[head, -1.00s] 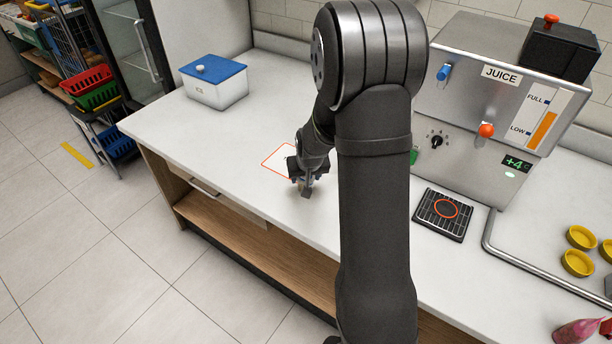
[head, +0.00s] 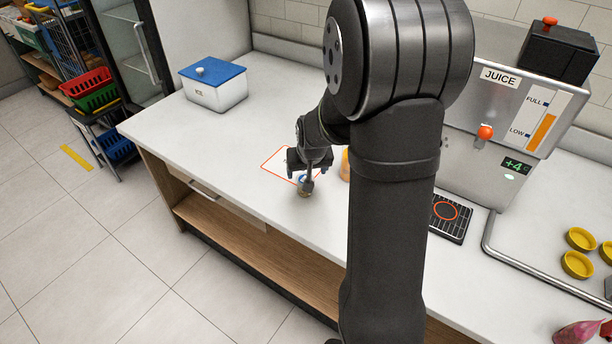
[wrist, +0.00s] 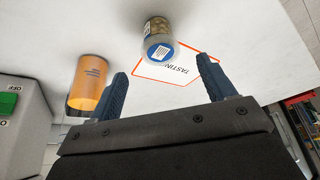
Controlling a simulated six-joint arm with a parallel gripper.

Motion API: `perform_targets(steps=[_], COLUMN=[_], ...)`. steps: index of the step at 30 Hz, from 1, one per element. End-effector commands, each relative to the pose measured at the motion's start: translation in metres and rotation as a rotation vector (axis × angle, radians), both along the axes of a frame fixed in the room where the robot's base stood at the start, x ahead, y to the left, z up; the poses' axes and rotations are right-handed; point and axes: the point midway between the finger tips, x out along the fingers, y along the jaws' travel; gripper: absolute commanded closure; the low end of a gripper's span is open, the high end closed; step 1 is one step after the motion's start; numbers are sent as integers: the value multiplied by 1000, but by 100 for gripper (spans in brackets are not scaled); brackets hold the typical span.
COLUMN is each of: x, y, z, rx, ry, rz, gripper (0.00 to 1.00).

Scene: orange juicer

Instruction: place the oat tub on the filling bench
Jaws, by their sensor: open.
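A small tub (wrist: 156,27) with tan contents and a blue-and-white label stands on the pale worktop (wrist: 215,20), and I take it for the oat tub. In the wrist view it is beyond and between my gripper's (wrist: 162,75) fingertips, apart from them. My gripper is open, with nothing between its fingers. In the head view, my gripper (head: 306,180) is just above the tub (head: 303,191), partly covering it. The tub is at the edge of a red-outlined white mat (wrist: 180,68) marked "TASTIN…", the rest hidden. I cannot tell which surface is the filling bench.
An orange container (wrist: 88,82) stands on the worktop beside the tub; it is mostly hidden by my arm in the head view (head: 345,166). The juice machine (head: 480,150) and drip grid (head: 450,218) are right. An ice box (head: 214,88) is back left. The front-left worktop is clear.

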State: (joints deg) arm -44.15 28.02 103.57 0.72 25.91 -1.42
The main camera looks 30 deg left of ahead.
Motion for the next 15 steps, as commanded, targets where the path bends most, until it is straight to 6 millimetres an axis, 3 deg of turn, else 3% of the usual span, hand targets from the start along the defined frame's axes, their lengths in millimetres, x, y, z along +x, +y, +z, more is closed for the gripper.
perform_targets(steps=[6,15], x=[-9,-15], y=[-9,-16], z=[34,54], rx=[2,1], ry=[-2,-1], rz=[0,0], gripper=[24,24])
